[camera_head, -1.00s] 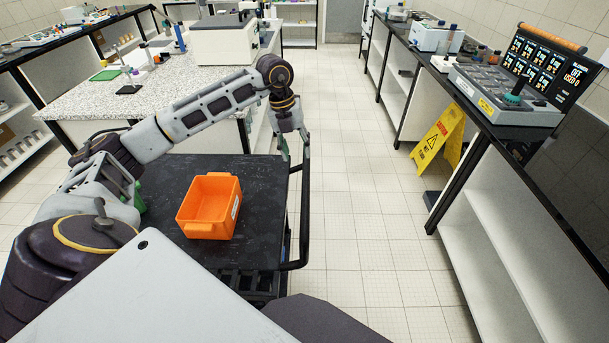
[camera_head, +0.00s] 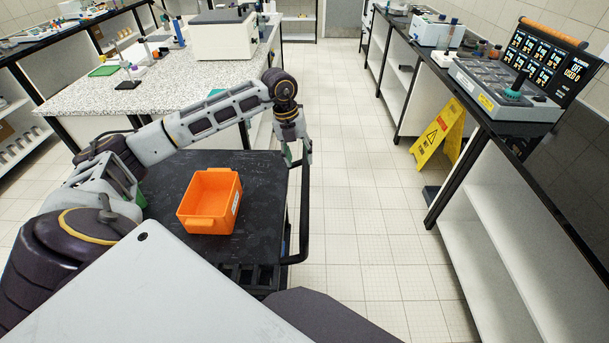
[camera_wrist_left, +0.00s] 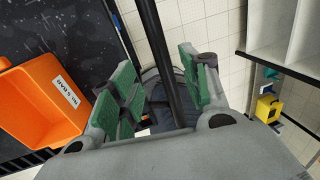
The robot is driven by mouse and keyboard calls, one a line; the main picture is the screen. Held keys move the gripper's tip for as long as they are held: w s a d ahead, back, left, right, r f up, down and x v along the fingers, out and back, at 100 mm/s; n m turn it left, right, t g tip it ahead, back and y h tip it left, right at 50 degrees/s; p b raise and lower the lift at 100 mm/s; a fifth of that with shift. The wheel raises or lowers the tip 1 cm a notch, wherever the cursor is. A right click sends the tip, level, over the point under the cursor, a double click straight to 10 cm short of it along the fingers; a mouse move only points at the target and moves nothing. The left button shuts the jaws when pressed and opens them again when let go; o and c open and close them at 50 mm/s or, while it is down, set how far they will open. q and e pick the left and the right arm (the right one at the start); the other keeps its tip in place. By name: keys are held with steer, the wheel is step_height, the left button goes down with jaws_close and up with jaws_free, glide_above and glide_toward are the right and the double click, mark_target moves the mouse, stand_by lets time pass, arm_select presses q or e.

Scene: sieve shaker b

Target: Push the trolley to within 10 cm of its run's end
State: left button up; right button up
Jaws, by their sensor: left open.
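The trolley has a dark flat top (camera_head: 262,180) and stands at the lower left of the head view. Its black upright handle (camera_head: 304,215) is on its right side. An orange bin (camera_head: 207,203) with a white label rests on the top; it also shows in the left wrist view (camera_wrist_left: 35,105). My left gripper (camera_head: 298,154) is at the upper part of the handle. In the left wrist view its green-padded fingers (camera_wrist_left: 158,75) are apart, with the dark handle bar (camera_wrist_left: 163,60) running between them. Finger contact with the bar cannot be told. My right gripper is out of view.
A speckled bench (camera_head: 120,95) stands beyond the trolley on the left. A black-topped counter (camera_head: 500,128) runs along the right, with a yellow caution sign (camera_head: 438,132) before it. The tiled aisle (camera_head: 350,190) between them is clear.

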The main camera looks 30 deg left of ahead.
mark_target(305, 176)
arm_select(q)
steer(key=shift+w+d+f+p, duration=0.15)
steer(key=shift+d+f, duration=0.1)
steer(key=shift+f, duration=1.25)
steer(key=shift+w+d+f+p, duration=0.2)
steer(key=shift+d+f, duration=0.1)
steer(key=shift+f, duration=1.25)
steer(key=shift+w+d+f+p, duration=0.15)
steer(key=shift+d+f, duration=0.1)
steer(key=shift+f, duration=1.25)
steer(key=shift+c, duration=0.2)
jaws_close()
